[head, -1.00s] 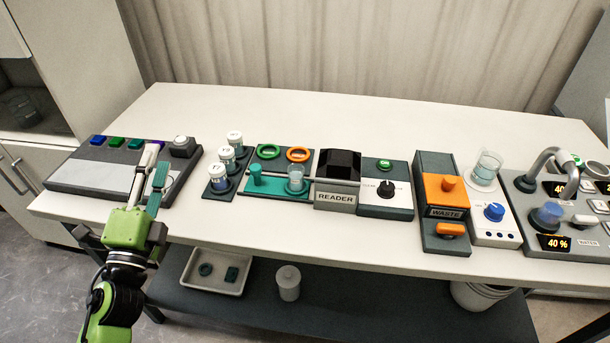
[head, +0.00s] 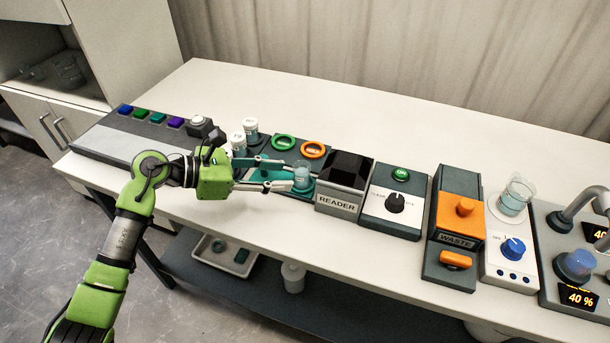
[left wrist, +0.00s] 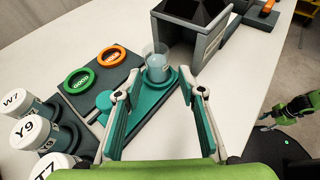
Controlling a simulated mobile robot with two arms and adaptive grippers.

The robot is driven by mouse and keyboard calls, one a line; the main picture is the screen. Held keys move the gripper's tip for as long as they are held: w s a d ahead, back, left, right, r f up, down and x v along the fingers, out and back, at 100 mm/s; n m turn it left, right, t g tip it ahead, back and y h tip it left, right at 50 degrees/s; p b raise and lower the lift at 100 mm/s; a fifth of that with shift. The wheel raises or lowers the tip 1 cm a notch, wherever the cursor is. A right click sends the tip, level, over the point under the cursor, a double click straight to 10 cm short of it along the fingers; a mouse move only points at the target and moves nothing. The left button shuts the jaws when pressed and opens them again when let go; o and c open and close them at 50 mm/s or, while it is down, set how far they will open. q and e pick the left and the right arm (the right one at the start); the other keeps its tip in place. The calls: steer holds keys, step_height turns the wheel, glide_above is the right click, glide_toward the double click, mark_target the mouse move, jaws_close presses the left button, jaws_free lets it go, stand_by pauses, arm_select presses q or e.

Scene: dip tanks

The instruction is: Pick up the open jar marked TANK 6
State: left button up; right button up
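A clear open jar with pale blue liquid (head: 302,175) stands upright on the teal stand left of the reader. It also shows in the left wrist view (left wrist: 156,66). No marking on it is readable. My left gripper (head: 287,174) is open and level with the jar, its fingers pointing at it from the left. In the left wrist view the fingertips (left wrist: 160,80) are spread to either side of the jar's near side, and I see no grip on it. A green and black gripper, my right one (left wrist: 268,121), shows small at the right of the left wrist view.
The black-topped reader (head: 338,200) stands close to the jar's right. A green ring (head: 284,143) and an orange ring (head: 313,150) lie behind it. White-lidded jars (left wrist: 30,132) stand to the left, close to my gripper. The table's back is clear.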

mark_target(295, 176)
arm_select(q)
steer(key=x, duration=0.5)
steer(key=shift+b, duration=0.3)
steer(key=shift+x, duration=0.8)
steer(key=x, duration=0.2)
steer(key=b+x, duration=0.1)
steer(key=x, duration=0.1)
steer(key=shift+w, duration=0.3)
arm_select(e)
steer(key=shift+s+f, duration=0.1)
steer(key=shift+f, duration=0.8)
arm_select(q)
jaws_close()
